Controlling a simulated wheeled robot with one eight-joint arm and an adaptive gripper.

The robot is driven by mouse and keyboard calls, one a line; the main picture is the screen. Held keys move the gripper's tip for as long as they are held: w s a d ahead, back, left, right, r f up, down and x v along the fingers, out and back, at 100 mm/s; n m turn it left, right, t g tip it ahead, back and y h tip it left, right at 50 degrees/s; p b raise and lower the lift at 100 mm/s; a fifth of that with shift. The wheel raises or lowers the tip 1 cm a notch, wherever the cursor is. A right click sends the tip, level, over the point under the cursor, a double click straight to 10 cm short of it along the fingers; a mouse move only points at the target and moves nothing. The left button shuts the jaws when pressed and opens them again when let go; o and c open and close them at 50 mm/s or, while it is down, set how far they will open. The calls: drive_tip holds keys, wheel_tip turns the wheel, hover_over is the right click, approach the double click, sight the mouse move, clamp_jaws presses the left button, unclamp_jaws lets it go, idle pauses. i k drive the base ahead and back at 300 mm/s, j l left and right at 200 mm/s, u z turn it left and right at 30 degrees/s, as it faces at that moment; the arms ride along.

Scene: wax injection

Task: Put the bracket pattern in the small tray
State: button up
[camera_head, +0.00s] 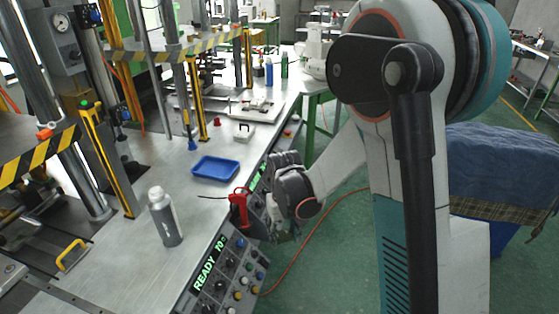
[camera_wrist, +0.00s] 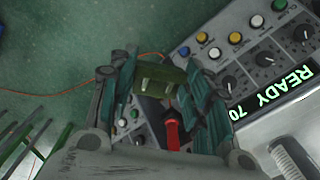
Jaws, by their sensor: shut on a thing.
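My gripper (camera_wrist: 160,88) has its teal fingers closed on an olive-green angular piece, which I take to be the bracket pattern (camera_wrist: 161,72). Its full shape is partly hidden by the fingers. The small tray (camera_head: 215,168) is a shallow blue tray on the metal table, left of and beyond my gripper. It looks empty. The wrist view does not show it.
A red-handled tool (camera_head: 240,203) is at the table edge close to my gripper. A grey bottle (camera_head: 166,218) stands left of it. The sloped control panel (camera_head: 229,273) has knobs and buttons. A white block (camera_head: 244,131) lies beyond the tray. Striped press frames stand at left.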

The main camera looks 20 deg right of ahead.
sight(215, 170)
drive_tip(key=i+z, duration=0.75)
drive_tip(key=i+j+z, duration=0.2)
drive_tip(key=z, duration=0.2)
drive_tip(key=i+u, duration=0.45)
drive_tip(key=i+l+u, duration=0.2)
drive_tip(key=i+u, duration=0.25)
drive_tip(key=i, duration=0.2)
